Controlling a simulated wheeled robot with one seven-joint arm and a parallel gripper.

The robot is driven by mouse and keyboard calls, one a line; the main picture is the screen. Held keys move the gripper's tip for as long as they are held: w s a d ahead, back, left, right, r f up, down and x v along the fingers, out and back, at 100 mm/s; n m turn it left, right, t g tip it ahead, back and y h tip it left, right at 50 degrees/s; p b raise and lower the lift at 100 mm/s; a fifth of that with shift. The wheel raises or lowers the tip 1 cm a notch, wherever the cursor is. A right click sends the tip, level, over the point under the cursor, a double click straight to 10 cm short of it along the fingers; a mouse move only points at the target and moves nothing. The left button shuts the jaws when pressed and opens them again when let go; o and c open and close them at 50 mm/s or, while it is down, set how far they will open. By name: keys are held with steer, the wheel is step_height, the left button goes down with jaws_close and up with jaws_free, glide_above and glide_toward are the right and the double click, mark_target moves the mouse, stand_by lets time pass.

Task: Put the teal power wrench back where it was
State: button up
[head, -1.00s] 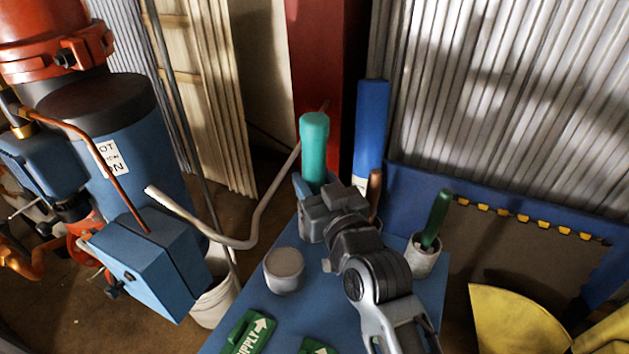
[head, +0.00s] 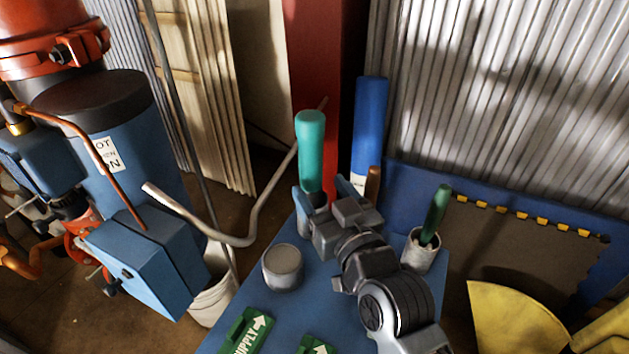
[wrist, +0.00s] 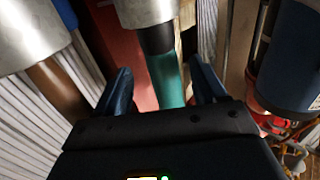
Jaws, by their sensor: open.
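The teal power wrench (head: 311,150) stands upright at the far end of the blue table in the head view. Its foot is in a grey cup (head: 318,199), partly hidden by my gripper. In the wrist view, which looks turned over, the teal wrench (wrist: 170,82) runs down from a dark band at the metal cup (wrist: 145,12). My gripper (head: 325,191) is open, with one blue finger to each side of the wrench. In the wrist view the fingers (wrist: 160,82) stand apart from the teal body, with gaps on both sides.
A brown handle (head: 374,181) and a green handle (head: 435,215) stand in cups to the right. A grey round pot (head: 283,267) and green signs (head: 248,330) are on the blue table (head: 262,308). A bent pale pipe (head: 215,228) crosses on the left.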

steer(key=v, duration=0.7)
steer(key=shift+s+b, duration=0.3)
steer(key=shift+b, duration=0.05)
steer(key=shift+s+d, duration=0.1)
steer(key=shift+d, duration=0.05)
